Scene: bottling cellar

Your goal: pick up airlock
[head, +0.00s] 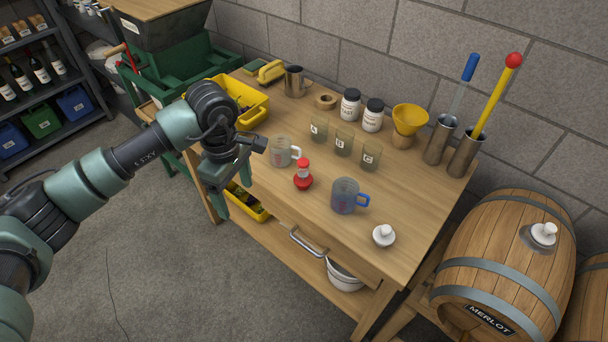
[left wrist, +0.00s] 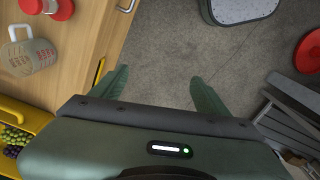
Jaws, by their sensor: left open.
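The airlock (head: 303,176), which I take to be the small piece with a red base, pale middle and red cap, stands upright on the wooden table (head: 420,213) between two measuring jugs. In the left wrist view the red airlock (left wrist: 60,9) shows at the top left, partly cut off. My left gripper (head: 234,196) is open and empty, pointing down by the table's front left edge, left of the airlock and apart from it. In the left wrist view floor shows between the fingers (left wrist: 160,78). My right gripper is not in view.
A clear jug (head: 280,152) stands between gripper and airlock; a blue-handled jug (head: 344,197) stands to its right. Three glass beakers (head: 343,142) stand behind. A white bung-like piece (head: 384,237) lies near the front right. A yellow crate (head: 254,113) sits at the table's left end.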

